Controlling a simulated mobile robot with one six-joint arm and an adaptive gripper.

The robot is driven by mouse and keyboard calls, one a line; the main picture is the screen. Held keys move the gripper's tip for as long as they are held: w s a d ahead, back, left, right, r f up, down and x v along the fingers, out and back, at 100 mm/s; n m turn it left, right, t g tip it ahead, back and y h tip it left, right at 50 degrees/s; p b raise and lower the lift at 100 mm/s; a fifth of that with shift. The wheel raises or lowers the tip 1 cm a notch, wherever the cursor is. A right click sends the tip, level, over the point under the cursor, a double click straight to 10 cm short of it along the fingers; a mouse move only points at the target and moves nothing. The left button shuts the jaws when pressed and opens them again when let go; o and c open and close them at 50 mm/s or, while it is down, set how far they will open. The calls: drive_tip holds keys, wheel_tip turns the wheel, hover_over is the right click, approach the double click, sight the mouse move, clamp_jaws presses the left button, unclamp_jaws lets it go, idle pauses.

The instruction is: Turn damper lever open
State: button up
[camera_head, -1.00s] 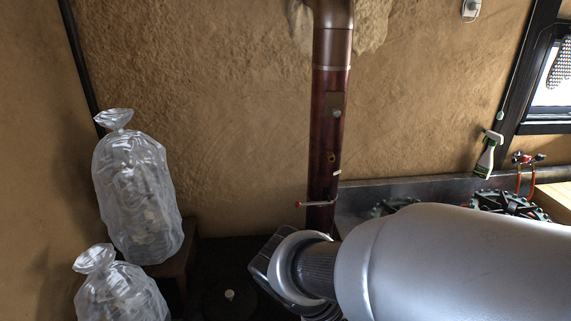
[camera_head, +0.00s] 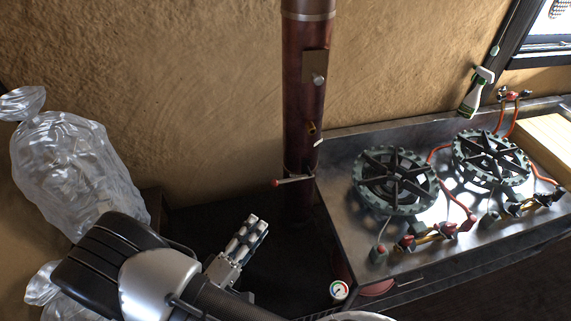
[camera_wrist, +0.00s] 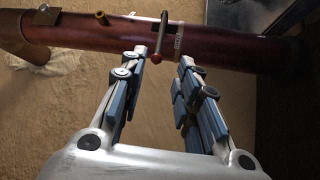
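The damper lever (camera_head: 293,181) is a thin metal rod with a red knob, sticking out to the left from the dark red stove pipe (camera_head: 304,90). In the wrist view the lever (camera_wrist: 162,35) points from the pipe (camera_wrist: 105,35) toward my gripper, its red knob lying between the lines of the two fingers. My gripper (camera_wrist: 168,68) is open and empty, its fingertips close to the pipe on either side of the lever. In the head view my gripper (camera_head: 256,226) is below and left of the lever. Contact with the lever cannot be told.
Clear plastic bags (camera_head: 75,165) stand at the left. A metal counter (camera_head: 335,195) with two gas burners (camera_head: 395,180) is at the right, with a spray bottle (camera_head: 477,92) behind. A pressure gauge (camera_head: 339,290) sits low by the counter.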

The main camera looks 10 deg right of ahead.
sight(289, 180)
drive_tip(key=x, duration=1.7)
drive_tip(key=shift+w+r+b, duration=0.1)
drive_tip(key=shift+w+b, duration=0.1)
drive_tip(key=shift+b, duration=0.15)
drive_tip(key=shift+a, duration=0.1)
clamp_jaws()
